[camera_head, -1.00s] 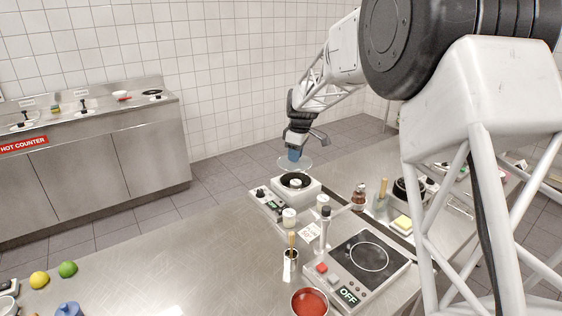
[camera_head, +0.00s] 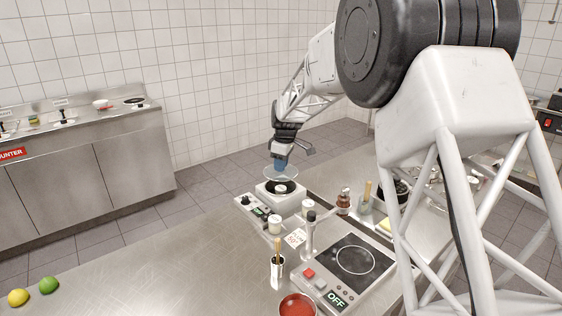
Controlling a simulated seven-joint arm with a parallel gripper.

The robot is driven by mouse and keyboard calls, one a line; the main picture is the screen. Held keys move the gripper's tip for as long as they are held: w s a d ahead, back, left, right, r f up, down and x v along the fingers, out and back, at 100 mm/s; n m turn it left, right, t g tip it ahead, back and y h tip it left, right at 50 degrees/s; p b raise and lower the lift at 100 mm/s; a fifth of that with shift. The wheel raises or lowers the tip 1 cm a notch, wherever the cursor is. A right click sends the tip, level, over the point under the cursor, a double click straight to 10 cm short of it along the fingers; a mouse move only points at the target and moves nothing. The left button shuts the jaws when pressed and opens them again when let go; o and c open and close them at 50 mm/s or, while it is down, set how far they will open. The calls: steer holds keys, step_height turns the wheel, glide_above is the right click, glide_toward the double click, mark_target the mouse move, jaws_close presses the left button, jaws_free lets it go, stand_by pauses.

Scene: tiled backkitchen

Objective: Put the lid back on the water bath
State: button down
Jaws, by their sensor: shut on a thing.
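The water bath (camera_head: 287,204) is a white box with a dark round opening on top and a control panel at its front left. A pale round piece sits in the middle of the opening. My gripper (camera_head: 280,160) is above the bath, pointing down, shut on the blue knob of the clear round lid (camera_head: 292,175). The lid looks about level and is over the opening. A small gap seems to show between lid and bath; contact cannot be told for sure.
Near the bath stand a white-lidded jar (camera_head: 274,224), a dark-topped upright post (camera_head: 310,228) and a brown bottle (camera_head: 343,203). A hotplate marked OFF (camera_head: 351,258), a red-filled bowl (camera_head: 297,306) and a utensil holder (camera_head: 277,270) are nearer. The counter's left is mostly clear.

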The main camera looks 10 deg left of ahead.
mark_target(281, 175)
steer(key=shift+f, duration=2.3)
steer(key=shift+f, duration=0.2)
stand_by(1.0)
steer(key=shift+c, duration=2.4)
jaws_free()
steer(key=shift+r, duration=0.2)
steer(key=shift+r, duration=3.25)
jaws_close()
